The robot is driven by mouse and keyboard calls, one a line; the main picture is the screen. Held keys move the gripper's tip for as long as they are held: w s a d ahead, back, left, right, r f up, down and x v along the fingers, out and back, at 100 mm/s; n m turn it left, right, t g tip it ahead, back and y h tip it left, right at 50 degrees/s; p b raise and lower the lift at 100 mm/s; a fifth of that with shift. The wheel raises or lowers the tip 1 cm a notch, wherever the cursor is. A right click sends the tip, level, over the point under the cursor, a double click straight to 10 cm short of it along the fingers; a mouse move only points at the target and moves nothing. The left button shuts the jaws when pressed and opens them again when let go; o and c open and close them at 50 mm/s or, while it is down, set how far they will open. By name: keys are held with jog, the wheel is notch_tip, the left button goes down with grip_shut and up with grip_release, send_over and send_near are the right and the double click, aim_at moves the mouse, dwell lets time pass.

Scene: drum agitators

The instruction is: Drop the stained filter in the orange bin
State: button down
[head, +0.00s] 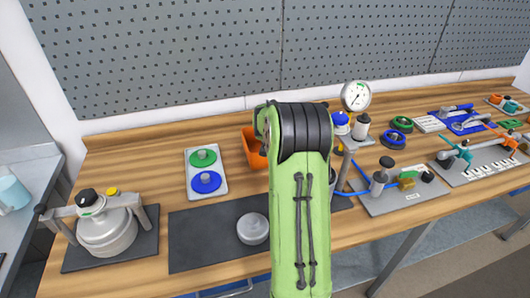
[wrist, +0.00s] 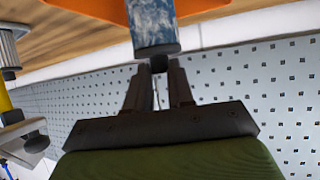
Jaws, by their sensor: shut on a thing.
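My gripper (wrist: 159,66) is shut on the end of a small cylinder, the stained filter (wrist: 153,24), which has a blotchy blue and whitish side and a dark end cap. The orange bin (wrist: 98,8) shows at the top of the wrist view, behind and around the filter; I cannot tell whether the filter is above its opening or inside it. In the head view the orange bin (head: 250,148) stands at the back of the bench, partly hidden by my green arm. My gripper and the filter are hidden there behind the arm.
A tray with green and blue discs (head: 206,172) lies left of the bin. A metal pot (head: 106,231) and a pale round lid (head: 253,229) on a dark mat (head: 196,240) are nearer. A pressure gauge (head: 356,96) stands right of my arm. Pegboard (head: 180,55) rises behind.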

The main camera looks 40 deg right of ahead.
jog(key=shift+r, duration=0.15)
jog(key=c, duration=0.9)
grip_release()
jog(key=shift+s, duration=0.1)
jog(key=v, duration=1.5)
jog(key=shift+s+a, duration=0.15)
jog(key=shift+a, duration=0.15)
